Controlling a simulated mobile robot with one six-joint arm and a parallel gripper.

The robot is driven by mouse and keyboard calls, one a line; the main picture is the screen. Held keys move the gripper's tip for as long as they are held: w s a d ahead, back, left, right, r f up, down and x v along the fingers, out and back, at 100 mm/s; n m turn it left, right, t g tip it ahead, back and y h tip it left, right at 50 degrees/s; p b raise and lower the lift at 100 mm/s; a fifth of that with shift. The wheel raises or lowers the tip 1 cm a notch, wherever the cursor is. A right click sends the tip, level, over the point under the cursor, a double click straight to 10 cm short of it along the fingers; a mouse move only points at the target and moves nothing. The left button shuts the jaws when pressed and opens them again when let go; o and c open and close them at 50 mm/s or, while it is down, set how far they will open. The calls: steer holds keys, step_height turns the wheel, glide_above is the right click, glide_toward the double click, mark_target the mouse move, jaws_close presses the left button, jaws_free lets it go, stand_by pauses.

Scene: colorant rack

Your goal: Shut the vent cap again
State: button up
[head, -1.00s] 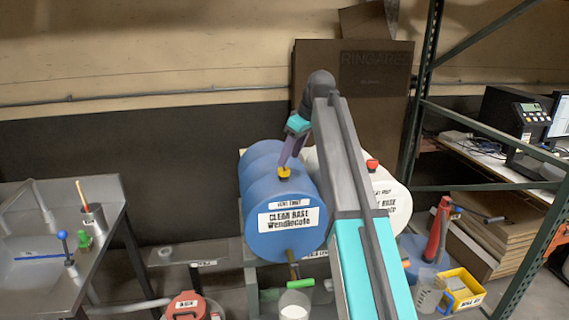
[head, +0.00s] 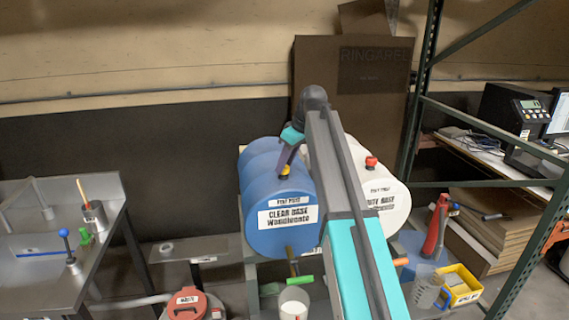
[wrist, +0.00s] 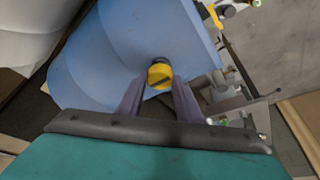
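The yellow vent cap (head: 285,170) sits on top of the blue drum (head: 260,207) labelled CLEAR BASE. In the head view it is partly covered by my gripper (head: 286,163), which reaches down to it from above. In the wrist view the cap (wrist: 160,75), with a dark bar across its face, lies between the tips of my two purple fingers (wrist: 160,88). The fingers stand apart, one on each side of the cap. I cannot tell whether they press on it or how tightly the cap is seated.
A white drum (head: 392,198) with a red cap (head: 371,162) stands right of the blue drum, partly behind my arm. A steel sink bench (head: 110,215) is at left. A green metal rack (head: 425,110) is at right. A yellow bin (head: 462,288) lies low on the right.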

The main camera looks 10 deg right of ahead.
steer(key=c, duration=0.3)
steer(key=shift+a, duration=0.1)
steer(key=shift+c, duration=0.4)
steer(key=shift+m, duration=0.4)
steer(key=shift+s+m+t+h, duration=0.1)
steer(key=shift+m+t+h, duration=0.35)
steer(key=shift+m, duration=0.75)
steer(key=m+h, duration=0.1)
steer(key=m, duration=0.1)
steer(key=m+h, duration=0.1)
steer(key=m, duration=0.2)
steer(key=shift+a+t, duration=0.2)
steer(key=shift+t, duration=0.05)
steer(key=m+h, duration=0.1)
steer(key=m, duration=0.1)
steer(key=m+h, duration=0.1)
steer(key=m, duration=0.1)
steer(key=shift+a+m+p, duration=0.2)
steer(key=shift+m+p, duration=0.15)
steer(key=shift+m, duration=0.05)
steer(key=shift+m+g+h, duration=0.35)
steer(key=shift+m+h, duration=0.05)
steer(key=shift+m, duration=0.85)
steer(key=shift+m+g+h, duration=0.35)
steer(key=shift+m, duration=0.9)
